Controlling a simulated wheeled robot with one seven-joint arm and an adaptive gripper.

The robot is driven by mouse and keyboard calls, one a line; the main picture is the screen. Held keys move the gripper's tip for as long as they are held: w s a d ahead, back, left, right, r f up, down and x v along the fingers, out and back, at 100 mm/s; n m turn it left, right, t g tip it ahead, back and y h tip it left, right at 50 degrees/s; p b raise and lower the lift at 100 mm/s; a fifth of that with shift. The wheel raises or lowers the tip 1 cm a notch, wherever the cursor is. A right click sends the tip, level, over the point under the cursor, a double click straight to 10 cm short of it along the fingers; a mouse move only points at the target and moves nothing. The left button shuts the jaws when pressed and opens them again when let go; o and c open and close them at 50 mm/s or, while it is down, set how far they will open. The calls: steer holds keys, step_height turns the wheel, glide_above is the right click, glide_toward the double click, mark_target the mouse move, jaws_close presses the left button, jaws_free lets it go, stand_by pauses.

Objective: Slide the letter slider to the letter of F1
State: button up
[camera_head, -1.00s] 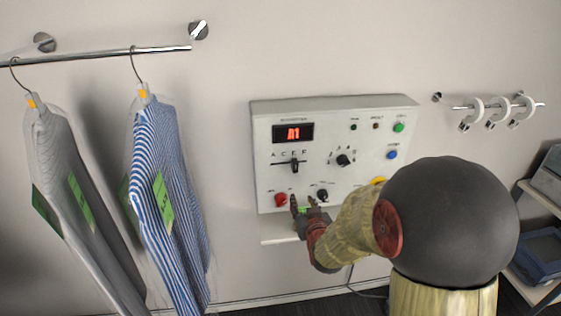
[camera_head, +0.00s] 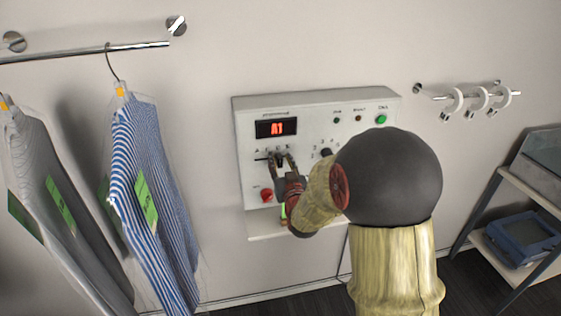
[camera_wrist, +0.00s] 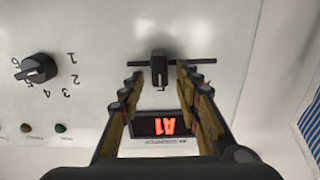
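The white control panel (camera_head: 345,104) hangs on the wall with a red display (camera_head: 276,127) reading A1; the display (camera_wrist: 163,125) appears upside down in the wrist view. The letter slider has a dark knob (camera_wrist: 159,66) on a horizontal slot (camera_wrist: 200,61). My gripper (camera_head: 281,157) is at the slider. In the wrist view its fingers (camera_wrist: 159,72) are open, one on each side of the knob, with a gap on both sides. The fingers hide most of the letters, so I cannot tell which one the knob is at.
The number dial (camera_wrist: 36,69) sits beside the slider, and a red button (camera_head: 266,195) is below it. A green button (camera_head: 381,119) is at the upper right. Bagged shirts (camera_head: 150,190) hang on the left rail (camera_head: 70,54). A shelf with a blue tray (camera_head: 524,240) stands right.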

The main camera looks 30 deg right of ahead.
steer(key=shift+w, duration=0.1)
steer(key=shift+c, duration=0.8)
jaws_close()
steer(key=shift+d, duration=0.1)
